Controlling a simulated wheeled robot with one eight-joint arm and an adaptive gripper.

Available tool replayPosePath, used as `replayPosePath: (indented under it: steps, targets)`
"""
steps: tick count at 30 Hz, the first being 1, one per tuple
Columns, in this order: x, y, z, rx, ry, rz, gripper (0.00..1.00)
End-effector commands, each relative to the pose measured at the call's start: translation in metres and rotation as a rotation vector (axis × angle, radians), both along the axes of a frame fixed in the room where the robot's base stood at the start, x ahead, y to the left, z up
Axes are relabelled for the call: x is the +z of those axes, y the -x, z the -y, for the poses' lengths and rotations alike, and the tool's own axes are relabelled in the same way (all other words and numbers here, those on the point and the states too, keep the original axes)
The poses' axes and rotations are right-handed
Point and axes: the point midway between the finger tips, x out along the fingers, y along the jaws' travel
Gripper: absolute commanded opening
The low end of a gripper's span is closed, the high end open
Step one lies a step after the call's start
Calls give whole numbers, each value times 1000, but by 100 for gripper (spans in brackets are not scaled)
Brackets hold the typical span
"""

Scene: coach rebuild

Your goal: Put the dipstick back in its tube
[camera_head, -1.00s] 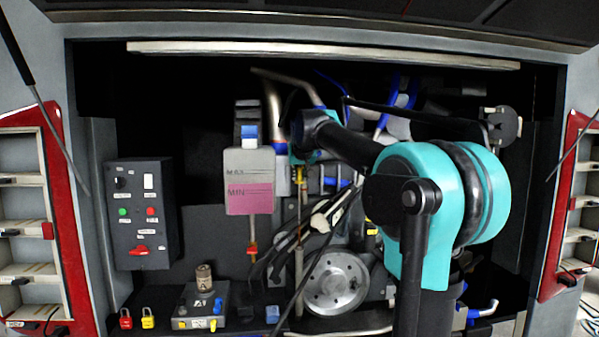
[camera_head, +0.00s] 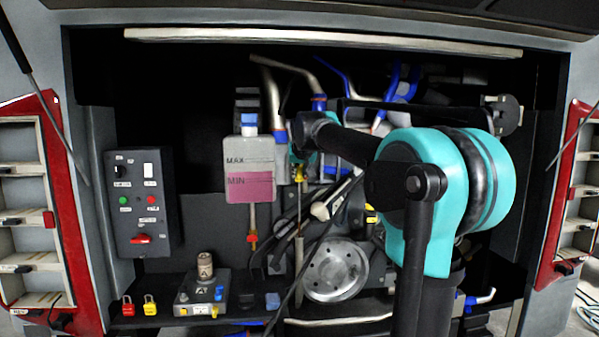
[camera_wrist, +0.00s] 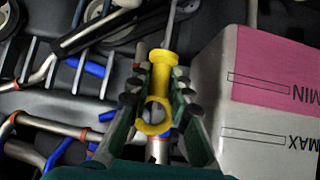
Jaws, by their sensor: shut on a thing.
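My gripper (camera_wrist: 152,88) is shut on the yellow handle of the dipstick (camera_wrist: 155,112). In the wrist view, the handle's ring shows between the fingers, and the thin grey rod runs away toward the top. In the head view, the dipstick (camera_head: 299,174) hangs about upright below my gripper, which is partly hidden behind my arm. A tan upright tube (camera_head: 299,262) stands below it, roughly in line with the rod. I cannot tell whether the rod's tip is above the tube's mouth or inside it.
A reservoir with pink fluid (camera_head: 248,186) is close on the left; it is also beside my gripper in the wrist view (camera_wrist: 262,105). A pulley (camera_head: 336,271) sits low on the right. Hoses and blue-ended pipes crowd the bay. A control box (camera_head: 141,203) is further left.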

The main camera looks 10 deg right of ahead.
Motion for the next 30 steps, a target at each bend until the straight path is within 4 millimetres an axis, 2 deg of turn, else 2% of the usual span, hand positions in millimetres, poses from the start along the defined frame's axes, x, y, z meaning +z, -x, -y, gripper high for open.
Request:
replayPosePath:
  steps: [11, 30]
  targets:
    - [-2, 0, 0, 0, 0, 0, 0]
    - [-31, 0, 0, 0, 0, 0, 0]
